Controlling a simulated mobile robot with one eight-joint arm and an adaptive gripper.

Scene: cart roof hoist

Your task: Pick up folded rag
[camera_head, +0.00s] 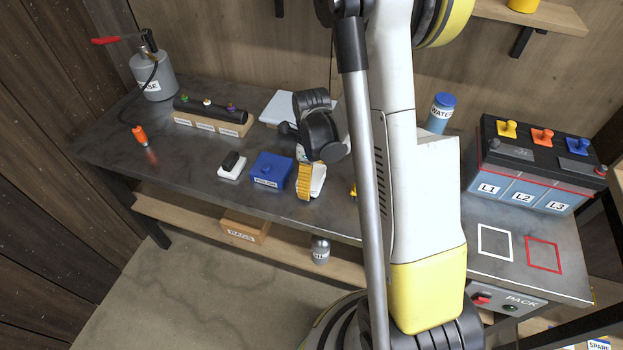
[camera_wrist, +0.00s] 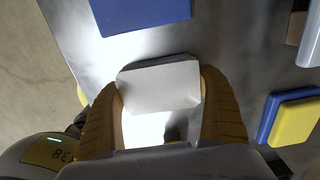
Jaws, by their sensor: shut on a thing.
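The folded rag (camera_wrist: 160,85) is a small pale grey-white block in the wrist view. It sits between the two ribbed yellow fingers of my gripper (camera_wrist: 161,100), which touch it on both sides. In the head view my gripper (camera_head: 311,184) points down over the front part of the workbench, just right of a blue box. There the rag is mostly hidden by the fingers. I cannot tell whether the rag rests on the bench or is slightly above it.
The blue box (camera_head: 271,170) stands close to the left of my gripper, with a black-and-white block (camera_head: 232,165) beyond. A blue-and-yellow sponge (camera_wrist: 292,118) lies to the right in the wrist view. A battery block (camera_head: 530,165) stands at right. The bench's front left is clear.

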